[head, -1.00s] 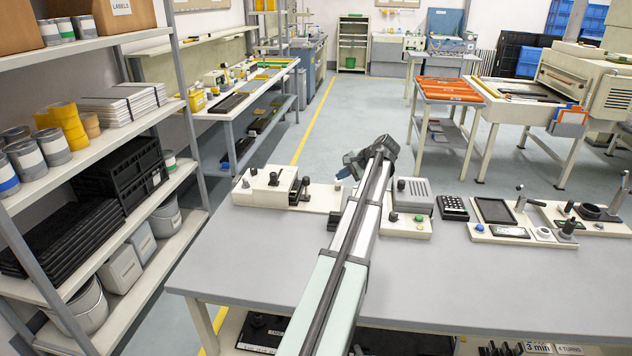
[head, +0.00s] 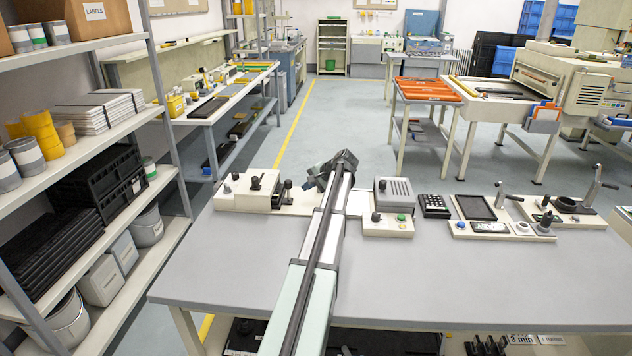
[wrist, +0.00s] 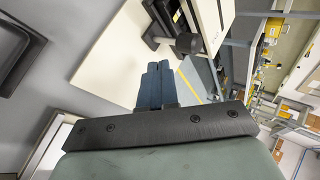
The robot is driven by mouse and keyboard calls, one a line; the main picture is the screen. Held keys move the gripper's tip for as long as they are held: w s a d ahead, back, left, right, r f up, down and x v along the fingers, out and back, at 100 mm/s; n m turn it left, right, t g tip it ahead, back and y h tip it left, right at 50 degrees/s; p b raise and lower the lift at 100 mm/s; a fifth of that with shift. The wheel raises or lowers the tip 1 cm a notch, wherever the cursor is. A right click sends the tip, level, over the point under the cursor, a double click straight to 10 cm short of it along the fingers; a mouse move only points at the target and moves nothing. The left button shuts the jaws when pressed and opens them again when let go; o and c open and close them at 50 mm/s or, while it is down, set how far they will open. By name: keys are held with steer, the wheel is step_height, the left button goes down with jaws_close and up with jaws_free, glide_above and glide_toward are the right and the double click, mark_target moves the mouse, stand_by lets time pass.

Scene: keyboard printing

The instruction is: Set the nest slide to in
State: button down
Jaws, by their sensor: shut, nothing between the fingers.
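The pad-printer-like unit (head: 245,194) is a cream box on a cream base at the back left of the table. A dark slide part with a black knob (head: 286,187) is at its right side, and I take this as the nest slide. In the wrist view the black round knob (wrist: 187,43) stands on the dark part beside the cream box. My gripper (head: 312,180) is just right of it. In the wrist view my blue fingers (wrist: 158,72) are together, empty, over the cream base (wrist: 120,55), close to the knob. I cannot tell whether they touch it.
A grey-topped box with knobs (head: 393,195) stands right of my arm, then a black keypad (head: 434,206) and more fixtures with levers. The table's front (head: 230,260) is clear. A shelf rack (head: 165,110) stands to the left.

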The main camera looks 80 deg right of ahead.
steer(key=w, duration=0.1)
steer(key=w+d, duration=0.2)
steer(key=w, duration=0.1)
steer(key=shift+d+f, duration=0.1)
steer(key=shift+f, duration=0.2)
steer(key=shift+w, duration=0.1)
steer(key=shift+w, duration=2.15)
steer(key=s+f+v, duration=0.2)
steer(key=v, duration=1.1)
steer(key=shift+a, duration=0.45)
